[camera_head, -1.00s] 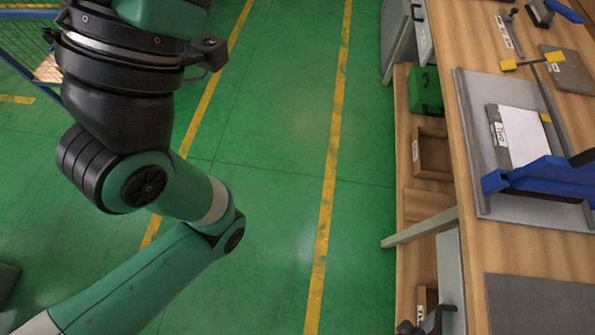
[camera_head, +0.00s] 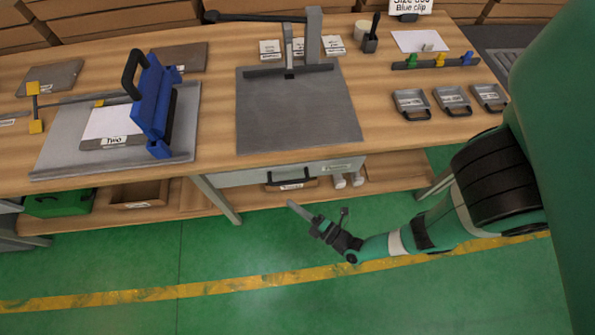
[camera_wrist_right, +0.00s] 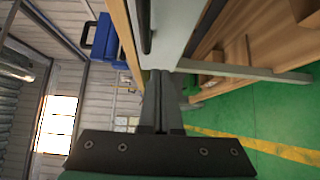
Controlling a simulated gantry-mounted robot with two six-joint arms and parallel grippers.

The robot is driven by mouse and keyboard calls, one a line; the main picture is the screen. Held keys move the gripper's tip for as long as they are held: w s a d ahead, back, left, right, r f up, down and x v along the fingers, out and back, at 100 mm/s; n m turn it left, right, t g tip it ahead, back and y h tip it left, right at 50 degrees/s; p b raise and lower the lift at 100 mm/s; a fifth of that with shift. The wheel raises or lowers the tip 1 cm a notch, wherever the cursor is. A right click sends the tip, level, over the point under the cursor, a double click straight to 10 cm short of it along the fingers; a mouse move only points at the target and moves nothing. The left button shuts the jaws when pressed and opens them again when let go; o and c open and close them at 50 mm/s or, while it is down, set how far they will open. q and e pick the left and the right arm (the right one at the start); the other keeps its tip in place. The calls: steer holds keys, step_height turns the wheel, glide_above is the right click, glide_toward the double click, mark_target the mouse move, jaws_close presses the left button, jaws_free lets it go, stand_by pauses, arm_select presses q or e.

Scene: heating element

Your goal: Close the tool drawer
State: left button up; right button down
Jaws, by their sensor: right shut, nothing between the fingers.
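The tool drawer is a light grey front panel (camera_head: 335,168) under the workbench's front edge, with a dark handle (camera_head: 290,185). No drawer interior shows in the head view, and I cannot tell whether a small gap remains. My right gripper (camera_head: 292,205) is in front of and slightly below the drawer handle, pointing toward the bench. In the right wrist view its fingers (camera_wrist_right: 161,100) are shut and empty. There the pale drawer front (camera_wrist_right: 176,30) and dark handle (camera_wrist_right: 146,25) lie just beyond the fingertips; I cannot tell whether they touch. My left gripper is out of view.
The wooden bench top (camera_head: 215,120) carries a grey plate (camera_head: 295,115), a blue clamp fixture (camera_head: 153,105) and small grey trays (camera_head: 411,103). A bench leg (camera_head: 216,200) stands left of the drawer. A green box (camera_head: 58,203) sits on the lower shelf. The green floor in front is clear.

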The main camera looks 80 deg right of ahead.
steer(key=shift+v, duration=1.3)
steer(key=shift+a, duration=0.1)
